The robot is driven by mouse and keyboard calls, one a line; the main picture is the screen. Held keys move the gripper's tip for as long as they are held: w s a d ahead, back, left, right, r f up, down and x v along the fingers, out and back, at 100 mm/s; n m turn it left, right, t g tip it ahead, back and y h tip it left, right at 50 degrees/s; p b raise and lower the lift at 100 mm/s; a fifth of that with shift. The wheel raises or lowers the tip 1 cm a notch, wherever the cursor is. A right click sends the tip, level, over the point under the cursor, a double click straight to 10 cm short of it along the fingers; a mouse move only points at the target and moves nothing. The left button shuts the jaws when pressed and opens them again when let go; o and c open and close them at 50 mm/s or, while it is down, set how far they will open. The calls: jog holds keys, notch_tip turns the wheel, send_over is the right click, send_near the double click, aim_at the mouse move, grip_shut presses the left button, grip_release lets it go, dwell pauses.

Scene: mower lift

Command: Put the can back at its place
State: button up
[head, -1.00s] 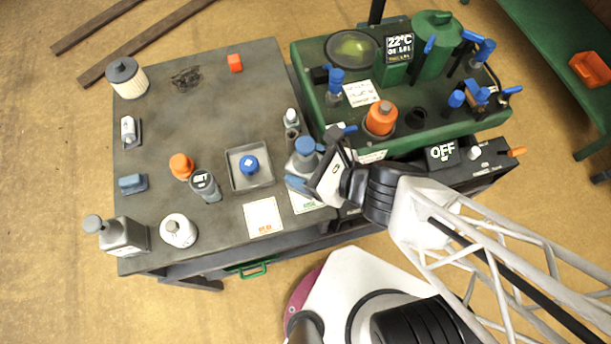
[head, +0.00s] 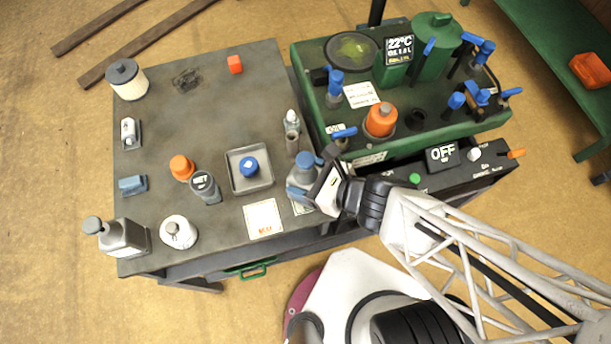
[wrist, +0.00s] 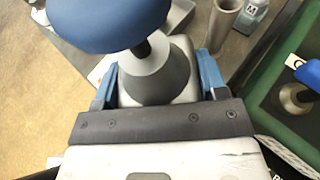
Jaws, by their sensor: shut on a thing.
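The can (head: 300,176) is grey with a blue top (head: 305,159), and is at the table's right front part. In the wrist view its grey cone (wrist: 158,75) stands between my two blue fingers under the large blue top (wrist: 105,18). My gripper (head: 303,192) is shut on the can's body. A white card with green print (head: 302,208) lies below the can and is mostly hidden by it and my gripper. I cannot tell whether the can's base touches the table. A white card with orange print (head: 263,219) lies bare to the left.
A grey tray with a blue-capped thing (head: 249,167) is left of the can. A small bottle (head: 291,120) and a grey cup (head: 292,143) stand just behind it. The green machine (head: 440,115) is close on the right.

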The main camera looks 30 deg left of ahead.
jog(key=shift+f, duration=0.35)
jog(key=shift+f, duration=0.1)
jog(key=o, duration=1.7)
jog(key=shift+f, duration=0.1)
jog(key=shift+r, duration=0.2)
jog(key=shift+d+r, duration=0.2)
jog(key=shift+d, duration=0.3)
jog(key=shift+v, duration=5.4)
jog(key=shift+d, duration=0.1)
